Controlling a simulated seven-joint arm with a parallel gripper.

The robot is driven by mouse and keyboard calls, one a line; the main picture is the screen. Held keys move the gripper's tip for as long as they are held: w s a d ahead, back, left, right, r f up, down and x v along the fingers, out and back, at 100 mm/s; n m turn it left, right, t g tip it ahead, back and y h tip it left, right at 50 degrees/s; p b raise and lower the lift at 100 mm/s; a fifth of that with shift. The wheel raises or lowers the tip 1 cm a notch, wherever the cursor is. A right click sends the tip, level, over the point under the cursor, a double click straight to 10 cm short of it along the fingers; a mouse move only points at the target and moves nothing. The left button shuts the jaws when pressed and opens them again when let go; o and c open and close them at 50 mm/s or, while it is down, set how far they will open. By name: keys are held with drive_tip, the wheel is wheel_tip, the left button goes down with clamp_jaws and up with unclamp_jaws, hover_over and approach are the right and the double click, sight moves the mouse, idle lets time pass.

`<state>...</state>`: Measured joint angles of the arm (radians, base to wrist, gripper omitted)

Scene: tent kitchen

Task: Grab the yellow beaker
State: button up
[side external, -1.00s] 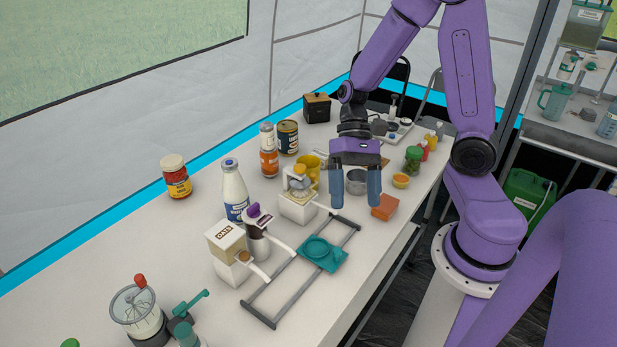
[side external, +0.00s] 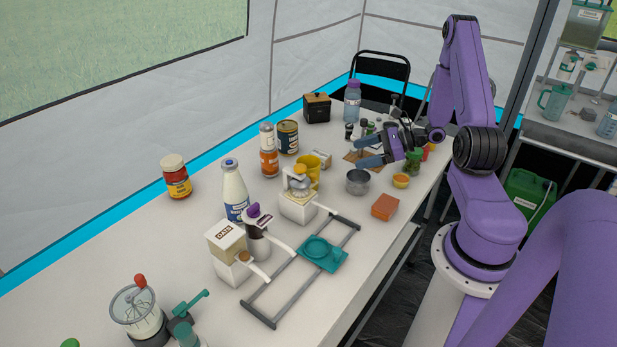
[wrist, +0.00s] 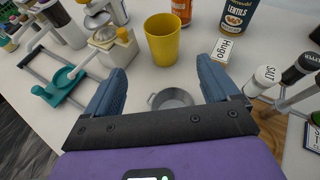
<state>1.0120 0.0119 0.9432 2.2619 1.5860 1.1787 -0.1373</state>
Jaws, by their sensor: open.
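The yellow beaker (wrist: 163,38) stands upright on the white table in the wrist view, ahead of my gripper (wrist: 162,85) and a little left of centre between the fingers. In the side view the yellow beaker (side external: 313,166) is partly hidden behind a cream dispenser with a lever. My gripper (side external: 364,151) is open and empty, its two blue fingers pointing left toward the beaker, with a clear gap between them and it.
A small metal pot (side external: 358,182) stands near the fingers, low between them in the wrist view (wrist: 171,98). The cream dispenser (side external: 297,205) stands close beside the beaker. Cans (side external: 288,137) are behind. A Hugo box (wrist: 213,74) and shakers (wrist: 263,80) are to the right.

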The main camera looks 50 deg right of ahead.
approach(313, 163)
drive_tip(key=w+a, duration=0.1)
drive_tip(key=a, duration=0.1)
drive_tip(key=w+a+f, duration=0.1)
drive_tip(key=a, duration=0.1)
drive_tip(key=w+a, duration=0.1)
drive_tip(key=shift+w+a+f, duration=0.1)
drive_tip(key=shift+a+f, duration=0.15)
drive_tip(key=shift+a, duration=0.15)
drive_tip(key=shift+x, duration=2.5)
drive_tip(key=shift+d+f, duration=0.15)
drive_tip(key=shift+d, duration=0.05)
drive_tip(key=c, duration=0.7)
